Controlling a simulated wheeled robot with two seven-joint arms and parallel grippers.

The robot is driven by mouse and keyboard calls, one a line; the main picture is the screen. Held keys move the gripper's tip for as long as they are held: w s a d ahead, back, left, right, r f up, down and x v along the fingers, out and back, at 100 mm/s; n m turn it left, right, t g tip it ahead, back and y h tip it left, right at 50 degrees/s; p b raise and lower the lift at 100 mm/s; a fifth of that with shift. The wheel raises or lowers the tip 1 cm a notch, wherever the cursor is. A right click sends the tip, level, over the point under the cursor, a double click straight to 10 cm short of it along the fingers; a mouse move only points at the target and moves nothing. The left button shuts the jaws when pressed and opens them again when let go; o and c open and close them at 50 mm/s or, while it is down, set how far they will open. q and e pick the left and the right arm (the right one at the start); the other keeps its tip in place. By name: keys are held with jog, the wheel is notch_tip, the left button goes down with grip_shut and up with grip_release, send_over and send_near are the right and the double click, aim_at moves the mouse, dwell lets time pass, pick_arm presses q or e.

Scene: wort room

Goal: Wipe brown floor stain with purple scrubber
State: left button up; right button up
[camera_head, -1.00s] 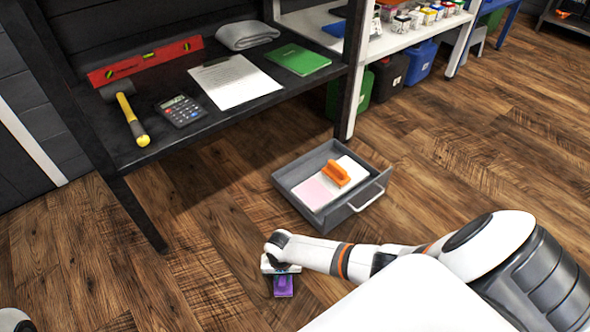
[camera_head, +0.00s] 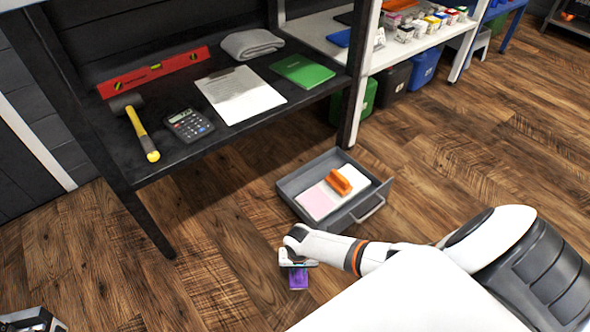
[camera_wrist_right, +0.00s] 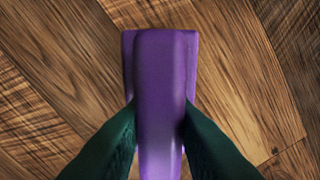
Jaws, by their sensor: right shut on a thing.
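The purple scrubber (camera_head: 299,279) is at floor level below the grey drawer in the head view. It fills the middle of the right wrist view (camera_wrist_right: 160,75) above wood planks. My right gripper (camera_head: 298,266) is shut on it, with dark fingers on both sides of its handle in the wrist view (camera_wrist_right: 158,138). I cannot tell whether the scrubber touches the floor. No brown stain stands out from the brown wood floor (camera_head: 90,270). Part of my left gripper (camera_head: 32,320) shows at the bottom left corner; its fingers cannot be made out.
Floor left of the scrubber is clear.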

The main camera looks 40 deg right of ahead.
jog(key=shift+r+p, duration=1.5)
jog(key=shift+r, duration=0.2)
